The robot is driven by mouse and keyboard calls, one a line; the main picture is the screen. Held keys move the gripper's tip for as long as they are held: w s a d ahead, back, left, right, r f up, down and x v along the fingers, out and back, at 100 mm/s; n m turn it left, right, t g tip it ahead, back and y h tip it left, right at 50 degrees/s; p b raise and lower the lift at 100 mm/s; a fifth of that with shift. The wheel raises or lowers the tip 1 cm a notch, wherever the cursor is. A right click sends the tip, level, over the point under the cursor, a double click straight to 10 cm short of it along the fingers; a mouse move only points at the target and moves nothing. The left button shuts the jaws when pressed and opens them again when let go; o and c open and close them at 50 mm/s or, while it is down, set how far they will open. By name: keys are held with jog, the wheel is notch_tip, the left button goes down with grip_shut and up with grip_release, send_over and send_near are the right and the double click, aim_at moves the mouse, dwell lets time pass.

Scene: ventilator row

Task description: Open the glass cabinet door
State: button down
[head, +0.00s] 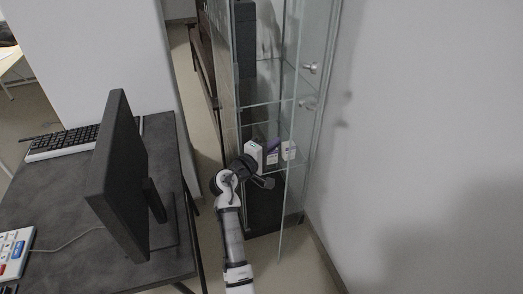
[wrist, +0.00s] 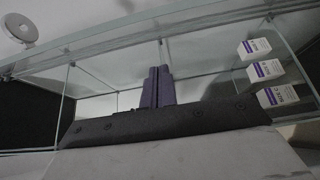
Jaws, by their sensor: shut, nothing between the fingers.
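The glass cabinet (head: 268,95) stands in the middle of the head view. Its glass door (head: 291,190) appears to stand out at an angle from the right side, its free edge reaching forward past the base. A round metal knob (head: 310,67) shows on the glass; a second, similar shape below may be a reflection. My gripper (head: 271,145) is in front of the cabinet, at shelf height, left of the door's free edge. In the wrist view the gripper's purple-grey fingers (wrist: 158,73) are together and empty, with glass panes beyond. I cannot tell whether they touch glass.
Several small white boxes (wrist: 265,70) with purple labels stand on a cabinet shelf. A desk (head: 60,205) with a black monitor (head: 122,175) and a keyboard (head: 65,142) is on the left. A bare wall (head: 430,130) is close on the right.

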jog(key=shift+s+d+p, duration=0.25)
jog(key=shift+s+d, duration=0.25)
jog(key=shift+d, duration=0.4)
jog(key=shift+s+d+p, duration=0.25)
jog(key=shift+s+d, duration=0.25)
jog(key=shift+d, duration=0.35)
